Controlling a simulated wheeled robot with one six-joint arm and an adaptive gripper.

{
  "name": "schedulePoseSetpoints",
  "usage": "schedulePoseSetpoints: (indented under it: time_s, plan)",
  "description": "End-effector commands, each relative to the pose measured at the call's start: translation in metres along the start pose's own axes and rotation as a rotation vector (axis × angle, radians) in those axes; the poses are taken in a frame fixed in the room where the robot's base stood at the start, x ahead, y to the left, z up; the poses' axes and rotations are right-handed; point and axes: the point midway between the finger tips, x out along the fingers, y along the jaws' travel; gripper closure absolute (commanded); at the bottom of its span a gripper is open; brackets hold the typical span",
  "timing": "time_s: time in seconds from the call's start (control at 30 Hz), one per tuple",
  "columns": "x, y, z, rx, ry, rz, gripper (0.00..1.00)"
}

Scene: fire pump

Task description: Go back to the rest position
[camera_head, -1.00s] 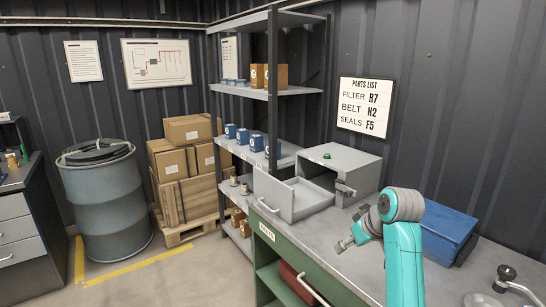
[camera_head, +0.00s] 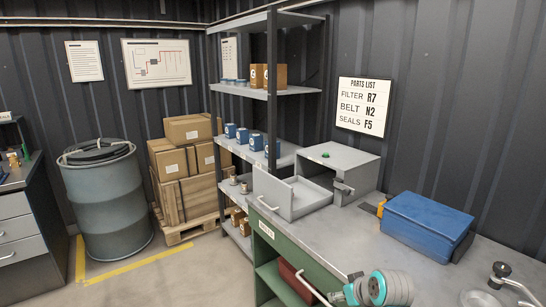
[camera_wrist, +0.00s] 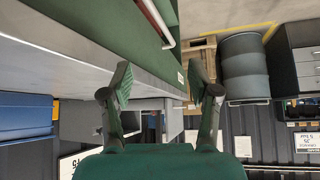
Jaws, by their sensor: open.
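My gripper shows in the wrist view (camera_wrist: 160,90) with its two fingers spread apart and nothing between them. In the head view only my arm's teal and grey wrist shows at the bottom edge, in front of the green workbench (camera_head: 285,262). The fingertips are hard to make out there. The grey cabinet (camera_head: 362,168) on the bench stands with its drawer (camera_head: 292,200) pulled out. My gripper is apart from both.
A blue box (camera_head: 425,222) sits on the bench to the right, with a small yellow item (camera_head: 381,207) beside it. A shelf rack (camera_head: 272,150), cartons (camera_head: 183,165) and a drum (camera_head: 104,205) stand behind.

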Motion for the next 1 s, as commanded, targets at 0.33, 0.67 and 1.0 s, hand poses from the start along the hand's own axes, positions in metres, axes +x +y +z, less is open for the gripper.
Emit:
schedulePoseSetpoints:
  time_s: [0.33, 0.67, 1.0]
  plan:
    - [0.032, -0.032, 0.126, 0.080, 0.095, 0.069, 0.39]
    - [0.016, -0.064, 0.232, 0.135, 0.192, 0.135, 0.39]
    - [-0.039, -0.098, 0.323, 0.166, 0.295, 0.196, 0.39]
